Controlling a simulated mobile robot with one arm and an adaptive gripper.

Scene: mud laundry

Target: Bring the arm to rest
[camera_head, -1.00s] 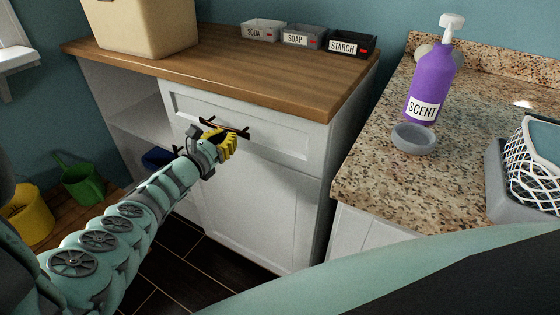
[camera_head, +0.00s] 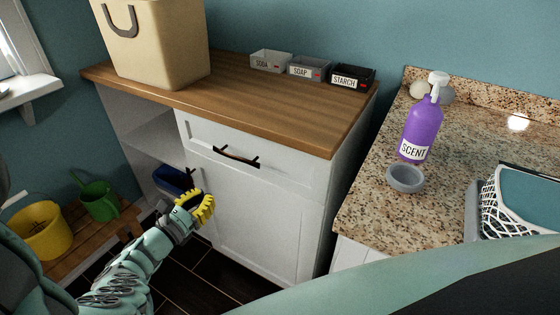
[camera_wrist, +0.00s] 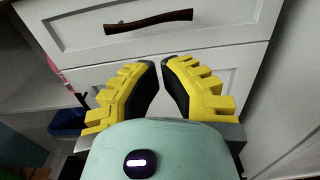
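My gripper (camera_head: 207,203) is in front of the white cabinet, below and left of the drawer handle, with nothing in it. In the wrist view its two yellow fingers (camera_wrist: 162,64) stand apart with an empty gap between their tips. My arm reaches in from the lower left. The white drawer (camera_head: 275,165) has a dark handle (camera_head: 236,157); its front looks about flush with the cabinet. The handle also shows in the wrist view (camera_wrist: 148,20), beyond the fingers and clear of them.
The wooden counter (camera_head: 285,108) holds a beige basket (camera_head: 165,50) and several small labelled bins. A purple scent bottle (camera_head: 421,132) and a grey bowl (camera_head: 404,179) stand on the granite counter (camera_head: 365,215). Yellow (camera_head: 42,235) and green (camera_head: 98,203) containers sit low at left.

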